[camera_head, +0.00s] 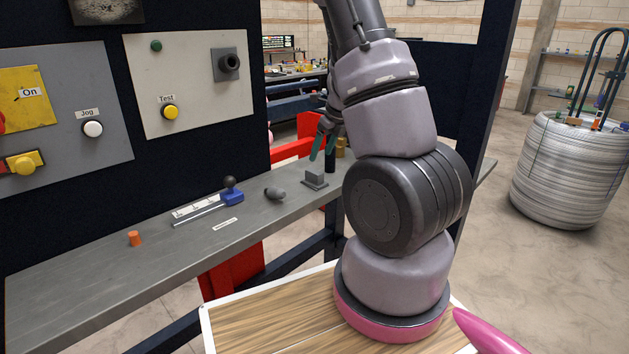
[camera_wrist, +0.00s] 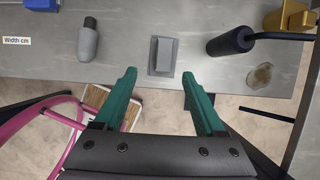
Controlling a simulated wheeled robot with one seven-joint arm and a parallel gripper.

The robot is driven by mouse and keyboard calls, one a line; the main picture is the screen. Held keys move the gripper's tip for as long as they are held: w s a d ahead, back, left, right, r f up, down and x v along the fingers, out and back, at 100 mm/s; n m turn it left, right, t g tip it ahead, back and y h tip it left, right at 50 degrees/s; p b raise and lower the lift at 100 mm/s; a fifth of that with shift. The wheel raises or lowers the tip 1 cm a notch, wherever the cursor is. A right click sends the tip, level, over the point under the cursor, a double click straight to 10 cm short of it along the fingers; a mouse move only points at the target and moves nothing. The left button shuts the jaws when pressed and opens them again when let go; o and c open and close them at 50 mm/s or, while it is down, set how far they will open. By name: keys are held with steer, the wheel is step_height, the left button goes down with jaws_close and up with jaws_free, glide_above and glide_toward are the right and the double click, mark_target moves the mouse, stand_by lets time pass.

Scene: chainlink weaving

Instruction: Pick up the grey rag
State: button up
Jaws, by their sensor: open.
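My gripper (camera_head: 323,143) hangs over the far part of the grey bench, partly hidden by my arm. In the wrist view its green fingers (camera_wrist: 159,74) stand wide apart with nothing between them. Just ahead of the fingertips is a grey block on a flat base (camera_wrist: 162,55), also in the head view (camera_head: 315,179). No thing is clearly a grey rag. A small, irregular grey-brown patch (camera_wrist: 259,76) lies at the bench edge to the right in the wrist view; I cannot tell whether it is cloth. I do not make it out in the head view.
A grey rounded piece with a dark tip (camera_wrist: 88,43) lies left of the block. A black round-ended handle (camera_wrist: 230,43) and a gold part (camera_wrist: 288,18) are to its right. A blue tool with a black knob (camera_head: 231,192) and an orange piece (camera_head: 134,238) are farther left.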

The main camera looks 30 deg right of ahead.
mark_target(315, 172)
steer(key=x, duration=0.4)
steer(key=shift+w+f, duration=0.1)
steer(key=shift+f, duration=0.3)
steer(key=shift+d+x, duration=0.2)
steer(key=shift+x, duration=1.15)
steer(key=shift+d+x, duration=0.15)
steer(key=shift+x, duration=1.2)
steer(key=shift+w, duration=0.2)
jaws_close()
